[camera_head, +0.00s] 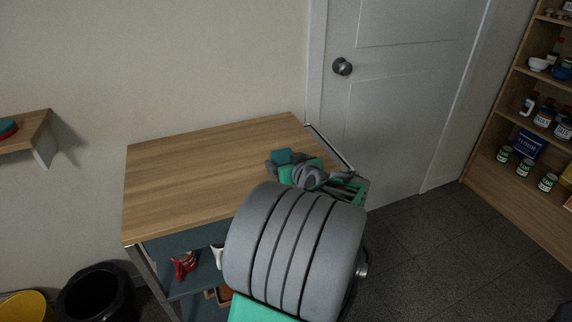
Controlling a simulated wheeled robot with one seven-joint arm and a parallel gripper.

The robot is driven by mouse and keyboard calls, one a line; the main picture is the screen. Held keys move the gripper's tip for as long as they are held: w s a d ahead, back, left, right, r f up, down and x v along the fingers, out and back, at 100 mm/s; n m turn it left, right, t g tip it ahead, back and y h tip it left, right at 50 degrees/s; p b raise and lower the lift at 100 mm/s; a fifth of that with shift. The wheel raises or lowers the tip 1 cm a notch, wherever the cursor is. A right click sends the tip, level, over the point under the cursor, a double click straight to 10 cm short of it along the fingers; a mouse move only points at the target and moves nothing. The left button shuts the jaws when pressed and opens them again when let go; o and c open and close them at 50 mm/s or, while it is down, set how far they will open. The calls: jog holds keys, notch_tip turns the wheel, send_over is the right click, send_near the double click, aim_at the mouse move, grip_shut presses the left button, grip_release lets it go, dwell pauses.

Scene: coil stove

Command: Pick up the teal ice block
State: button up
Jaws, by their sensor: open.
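The teal ice block (281,156) shows as a small dark teal shape at the right part of the wooden tabletop, its lower part hidden behind my gripper. My gripper (290,164) is open, at the block, low over the tabletop. Its grey and green parts overlap the block in the picture. I cannot tell whether the block lies between the fingers or just beyond them, or whether they touch it. My own grey arm hides the table's front right corner.
The wooden tabletop (195,175) is otherwise bare. Red and white items sit on its lower shelf (190,286). A black bin (95,290) stands at lower left. A closed white door (400,110) is behind right, and a stocked shelf unit (510,190) is at far right.

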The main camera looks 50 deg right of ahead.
jog(key=c, duration=1.7)
jog(key=shift+r, duration=0.1)
